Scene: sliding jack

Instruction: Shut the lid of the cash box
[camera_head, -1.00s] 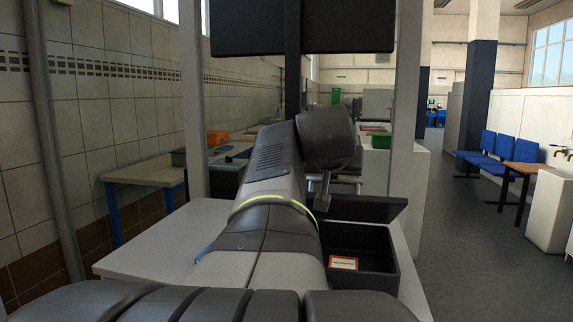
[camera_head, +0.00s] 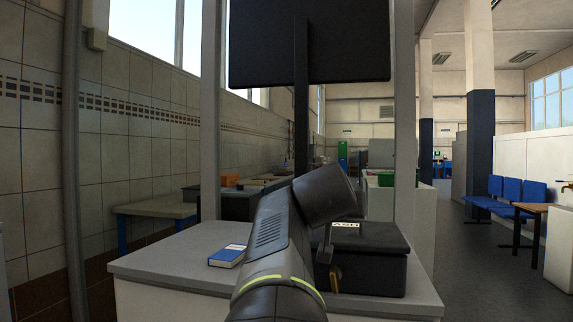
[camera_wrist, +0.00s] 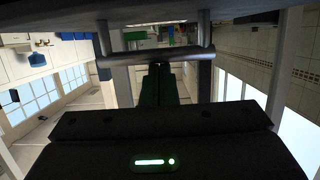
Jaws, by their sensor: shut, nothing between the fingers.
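The black cash box (camera_head: 372,276) stands on the light counter in the head view. Its lid (camera_head: 372,238) lies down flat over the box, with no gap that I can make out. A white label on the lid is partly covered by my arm. My gripper (camera_head: 331,266) hangs at the box's front left side, close to it; I cannot tell whether it touches. The gripper is shut and empty. In the wrist view its dark fingers (camera_wrist: 160,68) are together. The box's inside and its left rear part are hidden.
A blue book (camera_head: 227,256) lies on the counter (camera_head: 165,265) left of my arm. A dark screen (camera_head: 308,42) on a post and upright frame posts stand behind. The counter's left part is otherwise clear.

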